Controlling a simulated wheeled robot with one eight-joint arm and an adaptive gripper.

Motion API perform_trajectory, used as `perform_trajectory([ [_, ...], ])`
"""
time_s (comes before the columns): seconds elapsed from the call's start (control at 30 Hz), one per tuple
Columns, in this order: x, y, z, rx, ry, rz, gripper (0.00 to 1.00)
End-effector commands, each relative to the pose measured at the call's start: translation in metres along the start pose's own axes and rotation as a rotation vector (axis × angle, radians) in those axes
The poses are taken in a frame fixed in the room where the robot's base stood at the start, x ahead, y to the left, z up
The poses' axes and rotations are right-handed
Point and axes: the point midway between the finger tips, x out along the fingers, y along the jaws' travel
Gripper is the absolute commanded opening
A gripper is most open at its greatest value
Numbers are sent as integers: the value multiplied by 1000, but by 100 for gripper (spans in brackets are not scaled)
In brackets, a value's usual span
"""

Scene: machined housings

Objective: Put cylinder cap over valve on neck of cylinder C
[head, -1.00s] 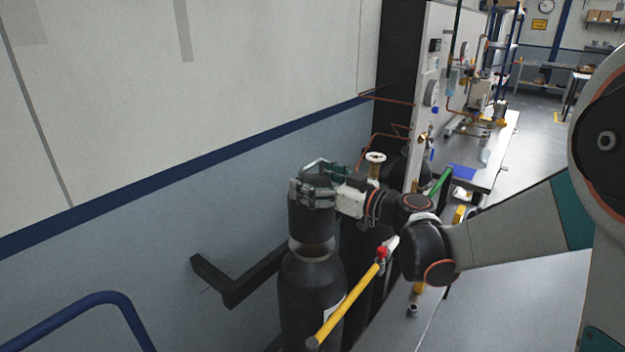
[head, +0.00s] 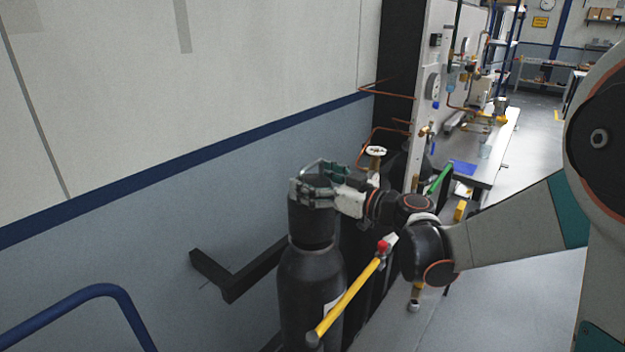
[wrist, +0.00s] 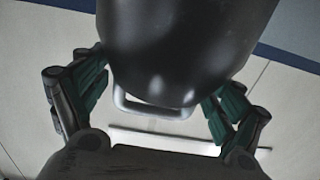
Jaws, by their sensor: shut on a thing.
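The dark grey cylinder cap (head: 311,224) is upright in my gripper (head: 315,190), directly above the black shoulder of the front gas cylinder (head: 308,285). The cap's lower edge looks very close to the shoulder or touching it; I cannot tell which. The valve on this cylinder is hidden. In the wrist view, the cap (wrist: 185,35) fills the space between the green-padded fingers of my gripper (wrist: 158,88), which are shut on it. I cannot read a letter on the cylinder.
A white valve handwheel (head: 376,151) tops a dark cylinder behind. A yellow bar with a red end (head: 348,298) runs beside the front cylinder. A black wall bracket (head: 238,278) stands left, a blue rail (head: 95,300) front left. A workbench (head: 490,160) lies beyond.

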Motion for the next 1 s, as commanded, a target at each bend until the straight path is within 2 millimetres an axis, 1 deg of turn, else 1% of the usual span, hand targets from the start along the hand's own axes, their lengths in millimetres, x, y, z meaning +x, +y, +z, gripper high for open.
perform_trajectory([
  [0.87, 0, 0, 19, 1, 1, 0, 23],
  [0.9, 0, 0, 18, 1, 1, 0, 95],
  [0.93, 0, 0, 18, 1, 1, 0, 100],
  [1.0, 0, 0, 18, 1, 1, 0, 100],
])
